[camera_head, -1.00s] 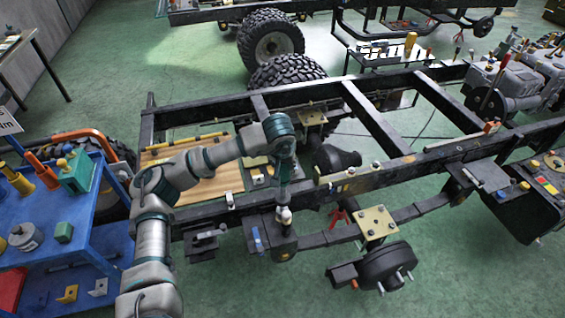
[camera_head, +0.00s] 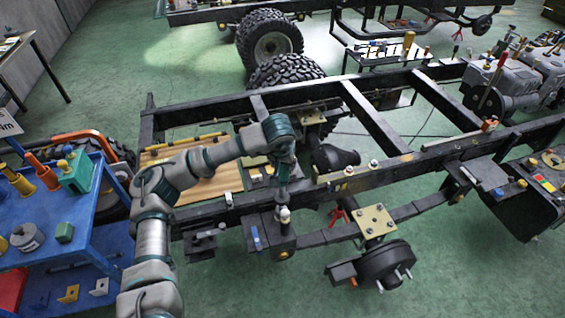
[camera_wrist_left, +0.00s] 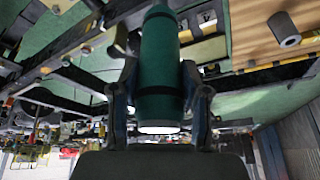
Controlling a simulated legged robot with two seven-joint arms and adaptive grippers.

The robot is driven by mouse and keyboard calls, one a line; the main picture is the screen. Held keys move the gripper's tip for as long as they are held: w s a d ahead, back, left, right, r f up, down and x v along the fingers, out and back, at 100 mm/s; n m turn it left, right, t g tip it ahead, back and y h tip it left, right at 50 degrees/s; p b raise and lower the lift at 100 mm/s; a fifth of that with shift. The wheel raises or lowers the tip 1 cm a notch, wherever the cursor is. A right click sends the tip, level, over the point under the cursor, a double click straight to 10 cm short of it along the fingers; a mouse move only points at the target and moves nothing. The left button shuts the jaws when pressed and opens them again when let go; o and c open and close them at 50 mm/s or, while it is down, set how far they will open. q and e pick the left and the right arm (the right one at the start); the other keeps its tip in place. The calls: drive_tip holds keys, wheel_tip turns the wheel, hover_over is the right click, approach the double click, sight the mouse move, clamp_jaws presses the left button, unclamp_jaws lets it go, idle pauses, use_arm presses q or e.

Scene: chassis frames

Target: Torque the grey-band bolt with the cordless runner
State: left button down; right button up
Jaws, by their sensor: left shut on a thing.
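My left gripper (camera_head: 283,188) points down over the near rail of the chassis frame (camera_head: 315,191), left of the yellow plate. In the left wrist view its fingers (camera_wrist_left: 160,100) are shut on a green cylinder with dark bands (camera_wrist_left: 160,60), which looks like the body of the cordless runner. A pale round-topped piece (camera_head: 283,214) stands right below the gripper in the head view. I cannot tell whether it is the runner's tip or a bolt, nor whether they touch. I cannot make out which bolt has the grey band. My right gripper is not in view.
A blue-handled piece (camera_head: 256,238) stands on a bracket just left. A yellow plate with studs (camera_head: 374,221) and a wheel hub (camera_head: 383,265) lie to the right. A blue cart (camera_head: 40,275) with tools stands at left. Green floor (camera_head: 480,285) is open at front right.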

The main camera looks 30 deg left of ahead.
use_arm(q)
drive_tip(key=shift+s+a+f, duration=0.1)
drive_tip(key=shift+f, duration=0.1)
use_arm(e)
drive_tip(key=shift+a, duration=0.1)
use_arm(q)
drive_tip(key=shift+r+p, duration=0.15)
drive_tip(key=shift+p, duration=0.15)
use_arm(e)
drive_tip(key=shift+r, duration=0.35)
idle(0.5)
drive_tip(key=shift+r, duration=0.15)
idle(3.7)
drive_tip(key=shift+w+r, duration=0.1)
use_arm(q)
drive_tip(key=shift+w+r+p, duration=0.2)
drive_tip(key=shift+r+p, duration=1.2)
drive_tip(key=shift+r, duration=0.2)
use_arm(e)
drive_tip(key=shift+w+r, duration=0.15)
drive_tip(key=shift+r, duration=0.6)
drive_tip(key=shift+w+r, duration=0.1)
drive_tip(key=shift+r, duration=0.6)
